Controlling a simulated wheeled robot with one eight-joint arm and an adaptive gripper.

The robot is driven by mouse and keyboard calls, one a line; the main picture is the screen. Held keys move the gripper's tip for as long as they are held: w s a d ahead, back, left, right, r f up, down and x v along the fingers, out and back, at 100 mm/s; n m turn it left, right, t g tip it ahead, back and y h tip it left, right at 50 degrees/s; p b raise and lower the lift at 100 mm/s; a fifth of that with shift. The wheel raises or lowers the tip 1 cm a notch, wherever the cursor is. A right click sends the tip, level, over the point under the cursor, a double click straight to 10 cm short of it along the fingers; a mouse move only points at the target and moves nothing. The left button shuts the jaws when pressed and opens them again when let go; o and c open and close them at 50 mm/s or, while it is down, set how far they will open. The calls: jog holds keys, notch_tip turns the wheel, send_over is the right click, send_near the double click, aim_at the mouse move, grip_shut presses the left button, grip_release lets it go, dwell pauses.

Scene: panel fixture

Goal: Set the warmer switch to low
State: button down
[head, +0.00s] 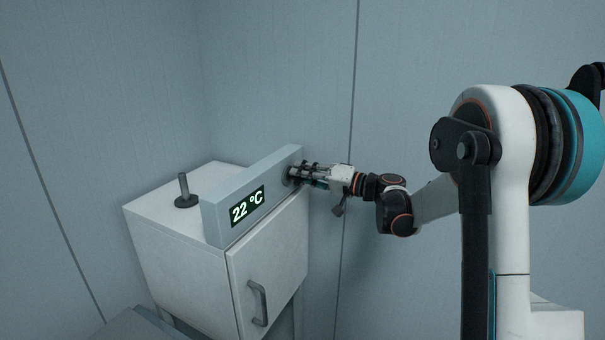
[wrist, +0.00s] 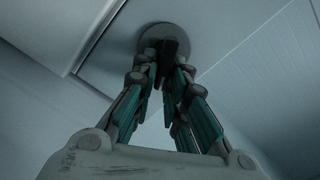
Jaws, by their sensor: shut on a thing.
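The warmer is a white cabinet (head: 180,262) with a grey panel (head: 222,212) on top. The panel's display (head: 246,206) reads 22 °C. The warmer switch is a dark knob on a round grey base at the panel's right end; in the head view my gripper largely covers it. The wrist view shows the switch (wrist: 170,42) between the fingertips. My gripper (head: 296,174) reaches in from the right and is shut on the switch. The wrist view also shows my gripper (wrist: 165,75) with both fingers against the knob. No setting marks can be read.
A dark upright post on a round base (head: 184,192) stands on the cabinet top, behind the panel. The cabinet door has a grey handle (head: 259,303). Plain walls stand close behind. The space right of the cabinet is free apart from my arm.

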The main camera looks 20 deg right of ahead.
jog(key=c, duration=1.7)
grip_release()
jog(key=v, duration=1.2)
